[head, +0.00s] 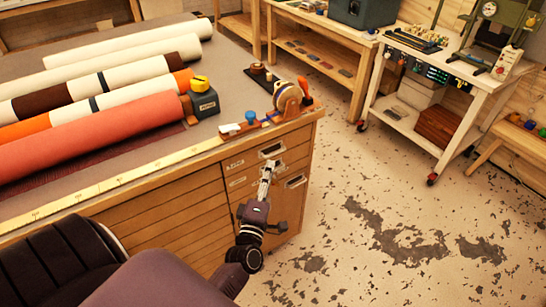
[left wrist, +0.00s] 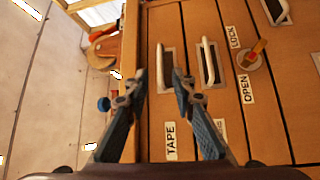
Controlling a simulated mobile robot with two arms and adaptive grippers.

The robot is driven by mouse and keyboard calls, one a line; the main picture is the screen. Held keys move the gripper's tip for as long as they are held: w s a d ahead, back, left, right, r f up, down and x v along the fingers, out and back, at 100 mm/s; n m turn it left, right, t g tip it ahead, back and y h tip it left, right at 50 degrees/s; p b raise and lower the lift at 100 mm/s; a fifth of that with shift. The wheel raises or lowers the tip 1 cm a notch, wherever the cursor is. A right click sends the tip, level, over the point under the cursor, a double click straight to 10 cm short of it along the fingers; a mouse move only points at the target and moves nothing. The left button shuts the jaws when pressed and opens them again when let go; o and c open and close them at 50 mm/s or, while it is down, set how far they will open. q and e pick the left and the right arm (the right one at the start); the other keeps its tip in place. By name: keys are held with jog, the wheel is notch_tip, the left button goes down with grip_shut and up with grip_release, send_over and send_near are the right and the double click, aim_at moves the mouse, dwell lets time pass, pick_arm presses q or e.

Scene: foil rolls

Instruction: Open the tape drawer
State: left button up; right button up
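The tape drawer (left wrist: 153,110) is the top small drawer of the wooden bench, with a "TAPE" label (left wrist: 170,141). It looks closed, its front level with the fronts around it. Its metal handle (left wrist: 160,68) also shows in the head view (head: 271,151). My left gripper (head: 268,170) is at the drawer front, just below that handle in the head view. In the left wrist view my left gripper (left wrist: 159,76) is open, its fingertips on either side of the handle, with gaps visible. I cannot tell whether they touch the front. My right gripper is not in view.
A second drawer handle (left wrist: 207,62) sits beside the right finger. Beyond it is an orange knob (left wrist: 258,48) with "OPEN" and "LOCK" labels. Rolls (head: 100,128) and a tape dispenser (head: 287,99) lie on the bench top.

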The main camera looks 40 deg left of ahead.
aim_at(273, 155)
pick_arm(q)
jog(key=x, duration=0.3)
jog(key=shift+r, duration=0.1)
jog(key=x, duration=0.3)
jog(key=shift+w+p, duration=0.1)
jog(key=shift+p, duration=0.2)
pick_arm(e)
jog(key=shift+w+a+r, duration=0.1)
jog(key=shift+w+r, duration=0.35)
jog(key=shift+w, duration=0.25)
pick_arm(q)
grip_shut()
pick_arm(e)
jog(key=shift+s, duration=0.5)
pick_arm(q)
jog(key=shift+f, duration=0.2)
